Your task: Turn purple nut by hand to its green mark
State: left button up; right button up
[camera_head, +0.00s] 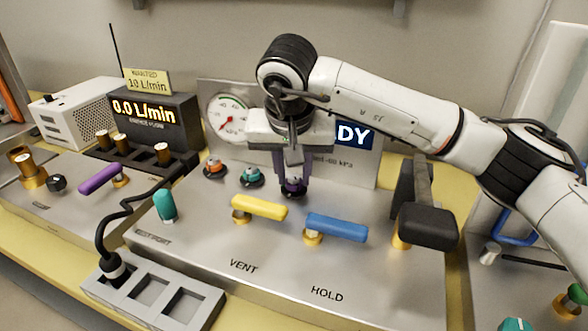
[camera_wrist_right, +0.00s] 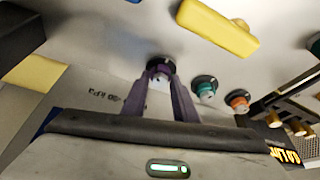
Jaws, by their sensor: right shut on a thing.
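The purple nut (camera_head: 293,187) sits at the back of the metal panel, to the right of the orange and teal nuts. My right gripper (camera_head: 292,180) reaches down onto it from above, its two purple-grey fingers closed on the nut's sides. In the right wrist view the nut (camera_wrist_right: 160,70) shows between the fingertips, with a white spot on its face. I cannot make out a green mark; the fingers cover much of the nut. My left gripper is not in view.
The teal nut (camera_head: 251,174) and orange nut (camera_head: 214,168) stand close to the left. A yellow lever (camera_head: 260,206) and a blue lever (camera_head: 337,226) lie in front. A black-handled lever (camera_head: 428,226) stands at right. The gauge (camera_head: 228,116) and display are behind.

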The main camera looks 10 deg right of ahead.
jog(key=m+p, duration=0.1)
jog(key=m, duration=0.1)
jog(key=m+h, duration=0.1)
jog(key=m, duration=0.1)
jog(key=shift+w+a+r+m+g+h+p, duration=0.1)
jog(key=shift+w+r+m+g+h+p, duration=0.1)
jog(key=shift+m+g+h+p, duration=0.5)
jog(key=shift+m+p, duration=0.4)
jog(key=shift+m, duration=0.5)
jog(key=m+g+p, duration=0.1)
jog(key=m, duration=0.1)
jog(key=m+p, duration=0.1)
jog(key=m, duration=0.1)
jog(key=shift+w+a+r+m+g+h, duration=0.1)
jog(key=shift+m+g+h, duration=0.2)
jog(key=shift+g, duration=0.1)
jog(key=shift+m+g+p, duration=0.3)
jog(key=shift+m+p, duration=0.35)
jog(key=shift+m, duration=0.15)
jog(key=shift+w+m+g+p, duration=0.15)
jog(key=shift+m+g+p, duration=0.3)
jog(key=shift+m, duration=0.65)
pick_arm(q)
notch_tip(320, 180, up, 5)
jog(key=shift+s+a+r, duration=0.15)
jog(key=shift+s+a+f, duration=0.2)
pick_arm(e)
jog(key=shift+m, duration=0.4)
